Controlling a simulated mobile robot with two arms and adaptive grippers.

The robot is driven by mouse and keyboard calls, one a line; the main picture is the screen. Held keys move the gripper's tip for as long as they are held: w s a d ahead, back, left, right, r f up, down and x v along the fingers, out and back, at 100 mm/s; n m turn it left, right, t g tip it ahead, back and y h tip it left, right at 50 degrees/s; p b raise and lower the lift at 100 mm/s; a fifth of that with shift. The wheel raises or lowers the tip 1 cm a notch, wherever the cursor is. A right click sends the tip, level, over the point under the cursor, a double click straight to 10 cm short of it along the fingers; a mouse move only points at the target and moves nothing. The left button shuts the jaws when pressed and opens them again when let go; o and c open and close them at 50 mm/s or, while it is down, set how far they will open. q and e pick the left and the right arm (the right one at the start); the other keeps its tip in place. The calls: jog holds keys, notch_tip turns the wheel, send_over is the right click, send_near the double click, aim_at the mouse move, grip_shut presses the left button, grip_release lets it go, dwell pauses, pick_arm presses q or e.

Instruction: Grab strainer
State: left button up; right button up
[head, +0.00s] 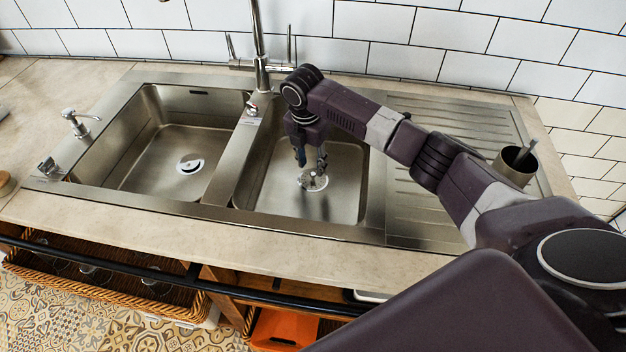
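A small round metal strainer (314,182) sits over the drain on the floor of the right sink basin (345,190). My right gripper (312,168) reaches down into this basin, directly above the strainer. Its two fingers point down and stand apart, with a gap between them. The fingertips are at or just above the strainer and partly cover it; I cannot tell if they touch it. A similar round drain piece (190,164) lies in the left basin (150,172). My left gripper is not in view.
A tall faucet (262,70) rises behind the basins, close to my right wrist. A soap dispenser (78,124) stands at the left. A metal cup (515,165) stands on the ribbed drainboard (425,205) at the right. The basin walls surround the gripper.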

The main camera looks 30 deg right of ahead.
aim_at(313, 173)
jog(key=shift+d+f, duration=0.2)
jog(key=shift+f, duration=1.75)
grip_shut()
jog(key=shift+r, duration=0.1)
